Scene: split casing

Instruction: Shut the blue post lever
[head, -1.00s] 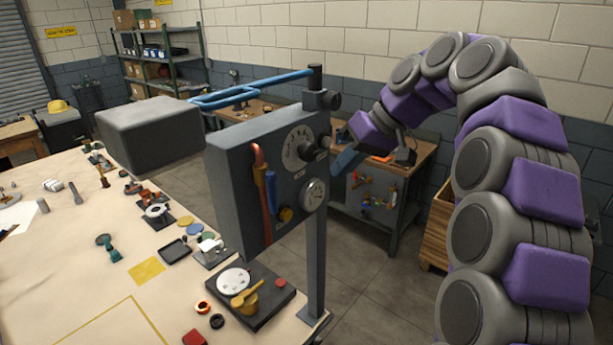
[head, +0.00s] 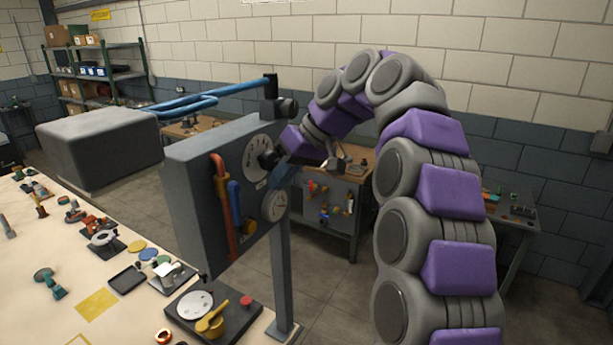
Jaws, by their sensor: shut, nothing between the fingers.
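A long blue tubular lever (head: 208,100) extends left from the dark cap (head: 270,88) at the top of the grey post (head: 282,260). It lies roughly level, above the grey casing panel (head: 190,190). Its left end runs behind the large grey block (head: 100,145). My gripper (head: 279,174) is shut and empty, with blue-grey fingers. It is in front of the panel's right side, below the post cap, close to the dark dial knob (head: 268,160). I cannot tell whether it touches the knob. It is clear of the blue lever.
The panel also bears a red pipe (head: 220,200), a short blue handle (head: 235,205) and a round gauge (head: 273,205). A cream table (head: 60,270) with small parts lies at left. A workbench (head: 345,215) stands behind my arm. Floor shows right of the post.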

